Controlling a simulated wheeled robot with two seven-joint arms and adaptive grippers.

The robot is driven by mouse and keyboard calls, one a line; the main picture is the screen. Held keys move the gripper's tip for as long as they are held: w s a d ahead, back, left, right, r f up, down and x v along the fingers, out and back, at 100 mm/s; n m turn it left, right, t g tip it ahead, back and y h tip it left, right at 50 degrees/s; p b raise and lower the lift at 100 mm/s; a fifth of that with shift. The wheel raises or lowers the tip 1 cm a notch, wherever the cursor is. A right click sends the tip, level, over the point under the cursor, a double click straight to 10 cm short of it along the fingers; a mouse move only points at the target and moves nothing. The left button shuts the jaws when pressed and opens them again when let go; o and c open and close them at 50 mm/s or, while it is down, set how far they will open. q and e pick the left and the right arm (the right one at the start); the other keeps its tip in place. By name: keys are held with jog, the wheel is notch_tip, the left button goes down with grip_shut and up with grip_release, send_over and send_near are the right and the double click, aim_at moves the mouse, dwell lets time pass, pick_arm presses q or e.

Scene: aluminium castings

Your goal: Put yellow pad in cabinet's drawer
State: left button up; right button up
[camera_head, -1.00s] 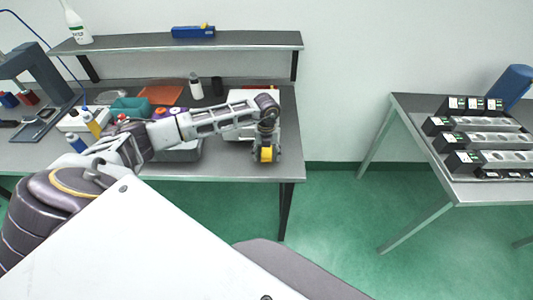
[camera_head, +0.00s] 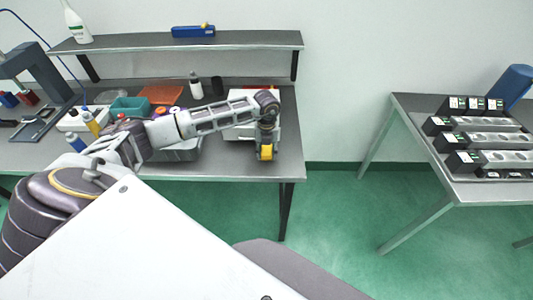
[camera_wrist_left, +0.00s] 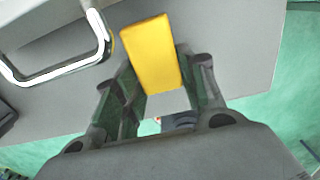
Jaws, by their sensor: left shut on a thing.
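The yellow pad (camera_head: 266,153) is between the fingers of my left gripper (camera_head: 265,146), over the front edge of the workbench. In the left wrist view the pad (camera_wrist_left: 152,52) sticks out beyond the fingertips of my left gripper (camera_wrist_left: 162,82), which is shut on it. A white cabinet (camera_head: 238,94) stands on the bench behind my forearm and wrist, which hide part of it. A chrome handle (camera_wrist_left: 62,72) shows close to the left of the pad in the left wrist view. I cannot tell how far the drawer is open. My right gripper is not in view.
The workbench (camera_head: 290,160) holds a teal bin (camera_head: 130,106), an orange tray (camera_head: 160,94) and bottles left of the cabinet. A shelf (camera_head: 250,40) runs above. A second table (camera_head: 480,190) with metal castings stands at the right, with open floor between.

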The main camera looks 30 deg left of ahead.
pick_arm(q)
jog(key=shift+s+r, duration=0.1)
jog(key=shift+r, duration=0.2)
jog(key=s+d+b, duration=0.3)
jog(key=s+d, duration=0.6)
jog(key=s, duration=0.6)
jog(key=shift+d, duration=0.2)
jog(key=shift+s, duration=0.1)
jog(key=shift+r, duration=0.1)
